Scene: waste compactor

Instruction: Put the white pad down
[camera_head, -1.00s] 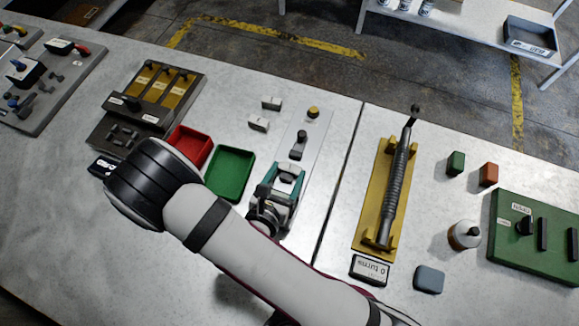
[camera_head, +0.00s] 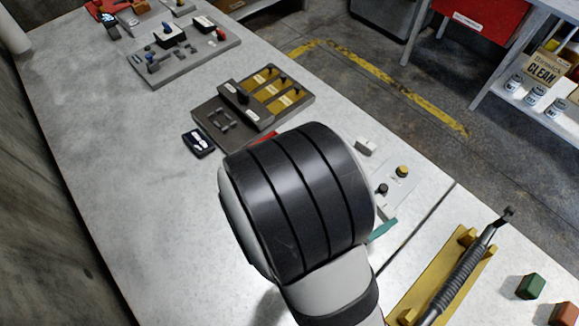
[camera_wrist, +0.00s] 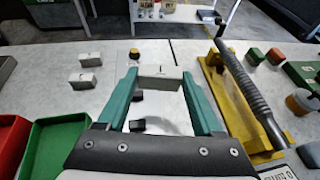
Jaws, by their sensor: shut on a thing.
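In the wrist view, my gripper (camera_wrist: 160,78) has two teal fingers shut on a small white pad (camera_wrist: 160,70), which spans the gap between the fingertips. The pad is over or near a grey plate (camera_wrist: 158,112) with dark knobs and a yellow-topped knob. I cannot tell whether the pad touches anything below. In the head view my arm hides the pad and most of the gripper; only a bit of teal (camera_head: 382,229) shows.
Two similar white blocks lie left of the gripper, one nearer (camera_wrist: 82,81) and one farther (camera_wrist: 90,59). A green tray (camera_wrist: 62,119) and a red tray (camera_wrist: 12,121) stand at lower left. A yellow stand (camera_wrist: 240,115) with a ribbed bar is at right.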

